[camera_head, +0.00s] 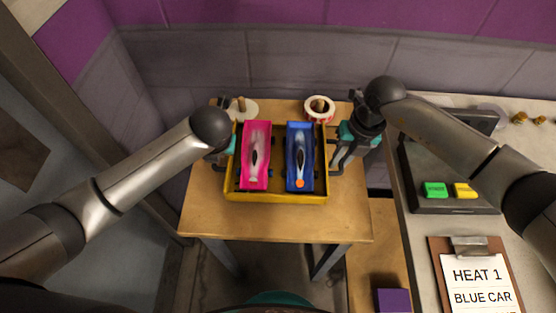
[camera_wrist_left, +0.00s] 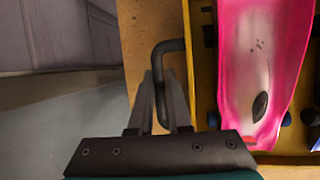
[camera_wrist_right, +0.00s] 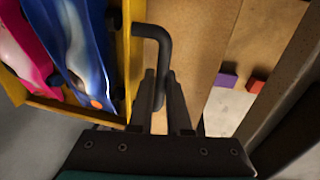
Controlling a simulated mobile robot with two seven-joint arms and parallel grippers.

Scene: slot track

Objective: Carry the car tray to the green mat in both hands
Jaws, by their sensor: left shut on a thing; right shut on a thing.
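The yellow car tray (camera_head: 278,197) is over the small wooden table, holding a pink car (camera_head: 255,160) on the left and a blue car (camera_head: 300,160) on the right. I cannot tell whether it touches the tabletop. My left gripper (camera_head: 222,160) is shut on the tray's dark left handle, which shows in the left wrist view (camera_wrist_left: 160,62). My right gripper (camera_head: 340,160) is shut on the dark right handle, which shows in the right wrist view (camera_wrist_right: 164,58). I cannot make out a green mat.
On the right, a counter bears a dark tray with a green block (camera_head: 434,190) and a yellow block (camera_head: 465,190), and a clipboard (camera_head: 470,270). A purple block (camera_head: 392,300) lies lower down.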

